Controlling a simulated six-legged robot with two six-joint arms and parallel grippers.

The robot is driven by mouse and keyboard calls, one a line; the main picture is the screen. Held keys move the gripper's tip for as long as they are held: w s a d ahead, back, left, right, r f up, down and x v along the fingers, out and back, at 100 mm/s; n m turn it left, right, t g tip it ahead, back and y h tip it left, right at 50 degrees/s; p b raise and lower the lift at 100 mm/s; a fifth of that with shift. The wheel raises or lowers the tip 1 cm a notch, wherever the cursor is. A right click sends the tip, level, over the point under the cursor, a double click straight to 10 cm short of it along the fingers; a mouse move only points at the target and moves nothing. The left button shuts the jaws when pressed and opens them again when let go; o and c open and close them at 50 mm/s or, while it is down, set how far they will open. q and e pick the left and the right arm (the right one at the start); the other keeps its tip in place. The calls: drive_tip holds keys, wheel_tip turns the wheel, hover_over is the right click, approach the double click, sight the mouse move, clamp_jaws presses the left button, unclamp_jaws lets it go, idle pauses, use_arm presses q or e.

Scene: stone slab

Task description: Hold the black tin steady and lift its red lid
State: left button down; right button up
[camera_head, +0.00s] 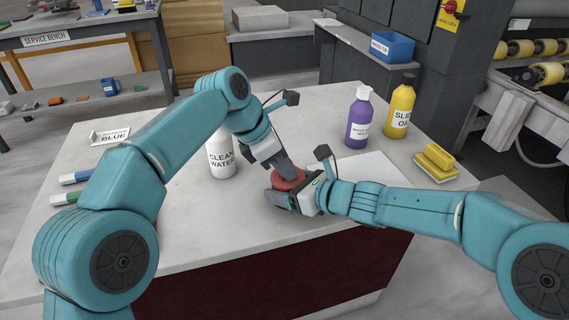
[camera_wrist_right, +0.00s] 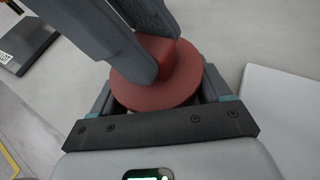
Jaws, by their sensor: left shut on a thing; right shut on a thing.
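The red lid (camera_head: 288,179) is near the front edge of the slab, between my two grippers. In the right wrist view the round lid (camera_wrist_right: 160,92) shows from above with a raised red knob. My left gripper (camera_head: 284,168) comes down from above and is shut on the knob; its fingers (camera_wrist_right: 150,50) cover part of the lid. My right gripper (camera_head: 287,197) lies low at the front right, shut around the tin under the lid. The black tin is mostly hidden by the fingers and lid. I cannot tell whether a gap lies between lid and tin.
A white water bottle (camera_head: 221,155) stands left of the grippers. A purple bottle (camera_head: 359,120), a yellow bottle (camera_head: 399,108) and a yellow sponge (camera_head: 436,160) are at the right. Markers (camera_head: 76,177) and a label card (camera_head: 110,135) lie left. A pale flat sheet (camera_head: 365,170) lies behind my right wrist.

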use_arm(q)
drive_tip(key=shift+r, duration=2.05)
use_arm(e)
drive_tip(key=o, duration=1.5)
drive_tip(key=shift+c, duration=0.2)
drive_tip(key=v, duration=1.2)
drive_tip(key=shift+w, duration=0.1)
drive_tip(key=shift+d, duration=0.15)
